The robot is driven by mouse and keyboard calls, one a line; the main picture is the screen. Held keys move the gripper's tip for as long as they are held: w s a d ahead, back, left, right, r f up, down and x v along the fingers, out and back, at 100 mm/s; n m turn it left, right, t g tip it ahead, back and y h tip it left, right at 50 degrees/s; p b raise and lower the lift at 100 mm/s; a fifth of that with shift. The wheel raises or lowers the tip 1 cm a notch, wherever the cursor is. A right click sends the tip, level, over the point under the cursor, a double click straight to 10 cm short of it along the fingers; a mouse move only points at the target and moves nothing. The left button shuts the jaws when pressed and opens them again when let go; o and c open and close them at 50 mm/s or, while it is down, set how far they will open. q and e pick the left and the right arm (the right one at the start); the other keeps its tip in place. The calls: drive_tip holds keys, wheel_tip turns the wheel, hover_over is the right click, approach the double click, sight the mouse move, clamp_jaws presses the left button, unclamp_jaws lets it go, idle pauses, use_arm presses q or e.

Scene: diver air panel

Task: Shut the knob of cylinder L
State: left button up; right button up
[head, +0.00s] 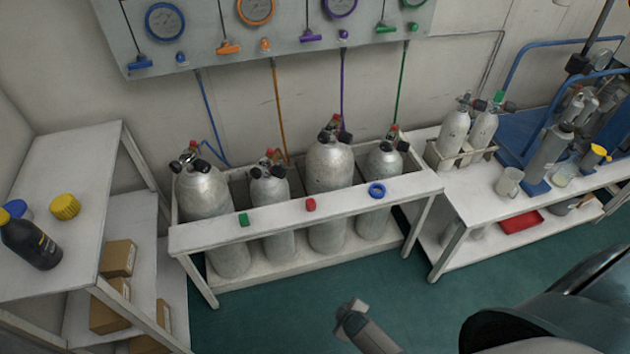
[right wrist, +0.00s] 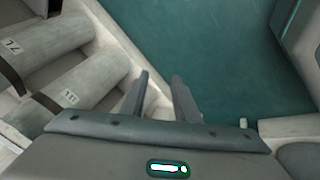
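Several grey cylinders stand in a white rack in the head view: a large one at far left (head: 204,190), a smaller one (head: 269,186), a large one (head: 329,165) and one at right (head: 384,163). Each has a valve with dark knobs on top. Two small cylinders (head: 454,130) (head: 482,130) stand in a holder further right. No letter is readable there, so I cannot tell which is cylinder L. In the right wrist view, my right gripper (right wrist: 160,92) is open and empty, beside cylinders labelled 7L (right wrist: 35,50) and 11L (right wrist: 85,85). My left gripper is not in view.
The rack's front rail (head: 270,225) carries a green, a red and a blue ring-like piece. A gauge panel (head: 210,40) hangs above with coloured hoses. A shelf (head: 60,190) stands left, a bench (head: 500,212) right. Green floor (head: 280,310) is open in front.

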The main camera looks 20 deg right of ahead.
drive_tip(key=s+f+m+g, duration=0.2)
drive_tip(key=s+f, duration=0.3)
drive_tip(key=s, duration=1.2)
drive_tip(key=s+f+m+g+y, duration=0.1)
drive_tip(key=s+f, duration=0.4)
drive_tip(key=s, duration=1.3)
drive_tip(key=shift+a+f+m+g, duration=0.3)
drive_tip(key=shift+a+m+g, duration=0.15)
drive_tip(key=shift+m+g, duration=0.35)
